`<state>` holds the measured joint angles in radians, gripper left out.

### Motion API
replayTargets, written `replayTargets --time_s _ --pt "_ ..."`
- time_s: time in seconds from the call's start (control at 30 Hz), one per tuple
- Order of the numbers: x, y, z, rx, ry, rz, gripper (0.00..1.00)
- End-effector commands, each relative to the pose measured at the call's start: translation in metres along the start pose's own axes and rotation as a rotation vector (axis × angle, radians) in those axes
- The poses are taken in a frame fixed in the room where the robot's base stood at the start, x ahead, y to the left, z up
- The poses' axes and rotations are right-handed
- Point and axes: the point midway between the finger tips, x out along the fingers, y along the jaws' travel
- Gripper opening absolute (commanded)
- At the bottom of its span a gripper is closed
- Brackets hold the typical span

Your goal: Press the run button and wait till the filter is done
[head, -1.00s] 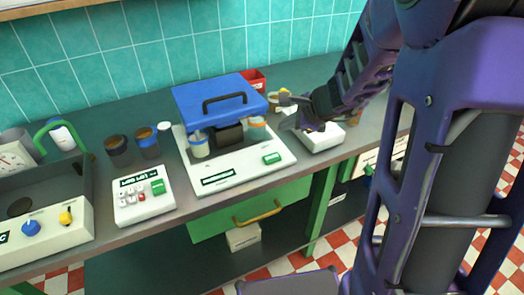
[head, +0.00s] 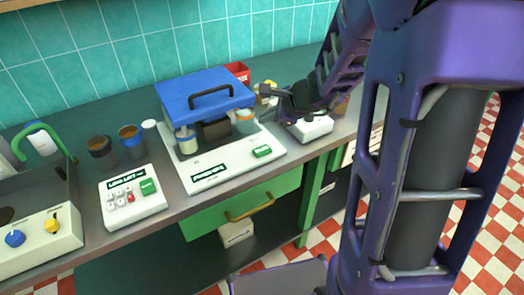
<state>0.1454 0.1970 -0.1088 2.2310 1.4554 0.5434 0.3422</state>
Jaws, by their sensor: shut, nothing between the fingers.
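A white machine (head: 221,177) with a raised blue lid (head: 206,92) and black handle stands on the bench. A green button (head: 263,152) is at its front right. A jar (head: 187,141) and an orange-topped jar (head: 244,121) are under the lid. A smaller white device (head: 308,129) stands to its right, partly hidden by my gripper. My gripper (head: 277,104) is shut and empty, just right of the blue lid and above the small device. I cannot tell whether it touches anything. Small labels are unreadable, so I cannot tell which button is the run button.
A white keypad box (head: 118,212) with another green button (head: 148,187) is at left. Two dark cups (head: 131,139) stand behind it. A grey tray unit with blue (head: 15,239) and yellow knobs is at far left. A red box (head: 238,71) is behind. A green drawer (head: 205,222) is below.

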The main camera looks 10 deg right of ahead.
Motion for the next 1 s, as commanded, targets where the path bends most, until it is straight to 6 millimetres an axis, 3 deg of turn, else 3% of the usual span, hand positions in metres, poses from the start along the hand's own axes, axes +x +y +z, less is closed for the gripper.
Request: replayTargets --time_s 0.5,1.0 --pt "0.051 0.037 -0.037 0.000 0.000 0.000 0.00" --pt "0.054 0.039 -0.039 0.000 0.000 0.000 0.00"
